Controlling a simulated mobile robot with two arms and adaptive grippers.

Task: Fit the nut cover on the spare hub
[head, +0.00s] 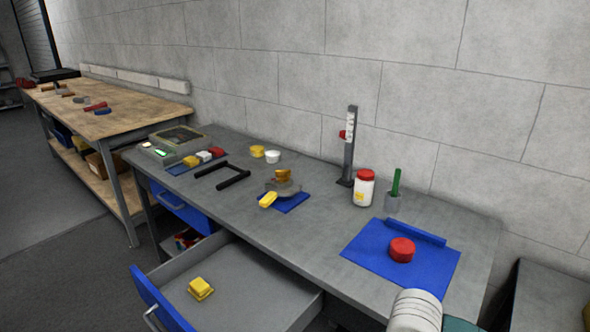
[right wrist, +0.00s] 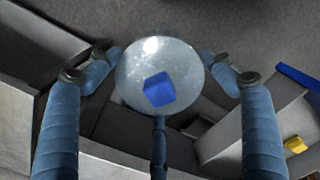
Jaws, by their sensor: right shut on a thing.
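My right gripper (right wrist: 160,78) shows in the right wrist view with its blue-grey fingers shut around a shiny, pale grey round piece (right wrist: 138,70). A blue block-like shape is at the middle of this piece; I take the piece to be the nut cover but cannot be sure. In the head view only pale parts of my arm show at the bottom right. A grey round part (head: 286,188) with an orange-brown top, perhaps the spare hub, sits on a small blue mat (head: 293,204) on the grey bench, apart from my gripper. My left gripper is not in view.
A red cylinder (head: 402,249) sits on a large blue mat (head: 372,262). An open drawer (head: 245,290) holds yellow pieces (head: 200,288).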

